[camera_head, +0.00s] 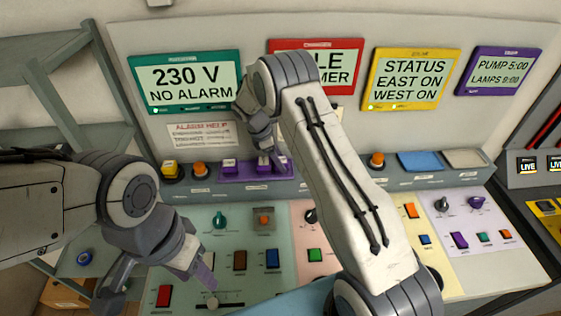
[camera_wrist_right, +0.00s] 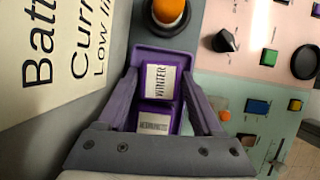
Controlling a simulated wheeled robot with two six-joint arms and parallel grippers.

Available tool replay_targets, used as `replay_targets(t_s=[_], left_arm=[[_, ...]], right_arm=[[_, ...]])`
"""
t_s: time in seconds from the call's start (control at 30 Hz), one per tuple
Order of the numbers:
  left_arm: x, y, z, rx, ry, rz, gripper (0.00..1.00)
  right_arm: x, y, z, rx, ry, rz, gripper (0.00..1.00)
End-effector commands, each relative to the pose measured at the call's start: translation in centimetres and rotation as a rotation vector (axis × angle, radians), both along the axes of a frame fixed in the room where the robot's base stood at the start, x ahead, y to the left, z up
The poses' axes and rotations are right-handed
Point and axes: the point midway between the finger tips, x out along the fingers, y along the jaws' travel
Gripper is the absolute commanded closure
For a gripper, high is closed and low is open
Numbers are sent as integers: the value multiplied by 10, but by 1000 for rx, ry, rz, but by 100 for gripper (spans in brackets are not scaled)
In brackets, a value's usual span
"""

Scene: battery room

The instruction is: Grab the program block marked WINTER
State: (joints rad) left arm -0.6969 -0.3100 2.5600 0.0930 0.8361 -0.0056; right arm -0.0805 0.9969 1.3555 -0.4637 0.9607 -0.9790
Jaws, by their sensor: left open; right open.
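The WINTER block (camera_wrist_right: 161,80) is purple with a white label and stands in a purple rack (camera_wrist_right: 150,54) in the right wrist view. My right gripper (camera_wrist_right: 161,88) is open, with one finger on each side of the block; I cannot tell whether they touch it. A second purple block (camera_wrist_right: 155,122) with a label too blurred to read sits beside it. In the head view the right gripper (camera_head: 264,148) is over the rack (camera_head: 240,174), and its arm hides part of the console. My left gripper (camera_head: 158,284) is open and empty, low over the console's left part.
An orange button (camera_wrist_right: 168,10) stands just beyond the rack's end in the right wrist view. Knobs, switches and a slider (camera_head: 220,304) cover the sloped panel. Coloured displays such as the green one (camera_head: 186,82) line the back wall.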

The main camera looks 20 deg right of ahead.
Motion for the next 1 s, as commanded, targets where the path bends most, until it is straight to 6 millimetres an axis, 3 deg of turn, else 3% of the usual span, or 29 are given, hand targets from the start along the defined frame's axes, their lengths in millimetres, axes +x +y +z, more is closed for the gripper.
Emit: replay_targets(t_s=[0.3,0.33,0.5,0.83,1.0], left_arm=[[0,0,4,0,0,-1,50],[0,0,4,0,0,-1,50],[0,0,4,0,0,-1,50],[0,0,1,0,0,0,50],[0,0,-10,0,0,1,50]], right_arm=[[-1,-3,-9,0,-1,0,32],[-1,-3,-9,0,-1,0,36],[-1,-3,-9,0,0,0,99],[0,-3,-6,0,-1,-1,99],[0,-3,8,0,-4,-1,99]])
